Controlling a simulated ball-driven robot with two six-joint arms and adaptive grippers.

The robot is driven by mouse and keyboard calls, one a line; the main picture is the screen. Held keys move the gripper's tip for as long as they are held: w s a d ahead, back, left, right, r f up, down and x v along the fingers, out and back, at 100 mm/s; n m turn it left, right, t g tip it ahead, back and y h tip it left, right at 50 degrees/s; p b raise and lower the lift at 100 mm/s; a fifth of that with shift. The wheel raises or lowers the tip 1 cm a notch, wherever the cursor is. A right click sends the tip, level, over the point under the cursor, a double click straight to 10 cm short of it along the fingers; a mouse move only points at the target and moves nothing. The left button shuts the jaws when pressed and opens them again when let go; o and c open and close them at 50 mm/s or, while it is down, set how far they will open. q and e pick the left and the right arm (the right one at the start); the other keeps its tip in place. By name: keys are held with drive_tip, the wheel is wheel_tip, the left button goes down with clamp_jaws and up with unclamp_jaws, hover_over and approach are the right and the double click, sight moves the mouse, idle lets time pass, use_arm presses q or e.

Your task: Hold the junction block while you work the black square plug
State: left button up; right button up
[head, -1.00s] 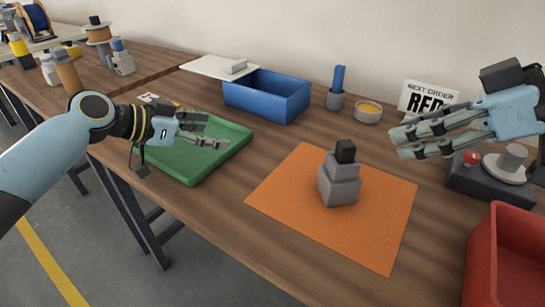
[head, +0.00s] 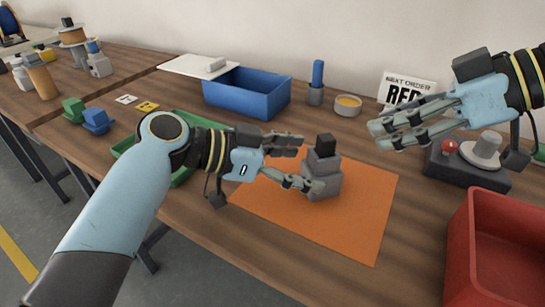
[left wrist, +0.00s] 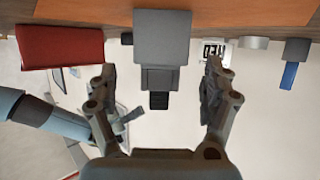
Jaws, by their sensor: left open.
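The grey junction block (head: 322,184) stands upright on the orange mat (head: 362,215). The black square plug (head: 325,143) sits on top of it. My left gripper (head: 306,164) is open at the block's left side, its lower finger reaching in front of the block. In the left wrist view the block (left wrist: 162,38) appears upside down, between the open fingers (left wrist: 160,75) and a little beyond their tips, with the plug (left wrist: 159,100) pointing down. Contact cannot be told. My right gripper (head: 378,136) is open and empty, in the air right of the block.
A red bin (head: 462,240) stands at the front right, with a dark box with a red button (head: 465,172) behind it. A blue bin (head: 245,103), a grey cup with a blue plug (head: 316,95) and a sign (head: 405,90) stand behind. My left arm partly covers the green tray (head: 180,175).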

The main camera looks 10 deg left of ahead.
use_arm(q)
drive_tip(key=shift+x, duration=1.45)
drive_tip(key=shift+c, duration=0.4)
clamp_jaws()
